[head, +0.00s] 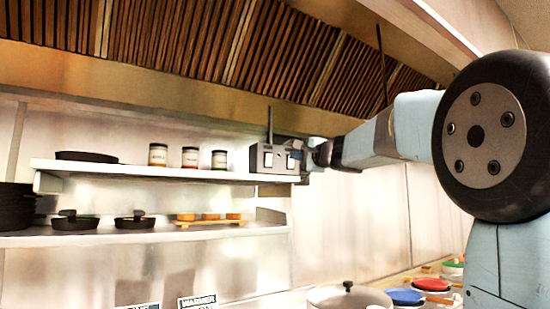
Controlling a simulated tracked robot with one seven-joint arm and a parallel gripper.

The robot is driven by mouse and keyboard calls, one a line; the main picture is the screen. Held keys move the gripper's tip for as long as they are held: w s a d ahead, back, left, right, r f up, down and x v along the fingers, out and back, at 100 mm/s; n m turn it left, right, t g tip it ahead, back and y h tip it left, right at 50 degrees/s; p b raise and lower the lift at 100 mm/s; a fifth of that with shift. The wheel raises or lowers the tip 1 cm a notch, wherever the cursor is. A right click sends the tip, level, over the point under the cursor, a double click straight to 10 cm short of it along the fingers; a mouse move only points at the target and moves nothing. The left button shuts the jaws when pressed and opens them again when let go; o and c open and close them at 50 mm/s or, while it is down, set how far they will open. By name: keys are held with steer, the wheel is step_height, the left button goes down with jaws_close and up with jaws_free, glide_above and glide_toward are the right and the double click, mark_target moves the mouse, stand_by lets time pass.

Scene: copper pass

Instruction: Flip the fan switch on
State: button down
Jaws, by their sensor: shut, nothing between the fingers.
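A grey switch box (256,160) is mounted at the right end of the upper shelf, below the hood, with a thin conduit rising from its top. Its face shows two pale switch plates, a left one (268,159) and a right one (291,163). Which one is the fan switch, and whether either is on, is too small to tell. My gripper (301,152) is shut and empty at the right side of the box, close to the right plate. Whether it touches the box cannot be told.
The upper shelf (150,171) holds several jars (190,157) and a dark pan (86,157). The lower shelf (130,238) holds dark pans and a wooden board with small items. A lidded pot (348,299) and coloured lids (404,297) stand below right. The hood (200,100) spans above.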

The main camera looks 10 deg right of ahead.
mark_target(270, 156)
steer(key=shift+w, duration=0.15)
steer(key=x, duration=1.3)
steer(key=shift+w+a+r, duration=0.1)
steer(key=shift+w+a, duration=0.05)
steer(key=shift+w, duration=0.25)
steer(key=shift+s, duration=0.3)
steer(key=s+d+r, duration=0.2)
steer(key=s+d, duration=0.2)
steer(key=s, duration=0.8)
steer(key=shift+s, duration=0.35)
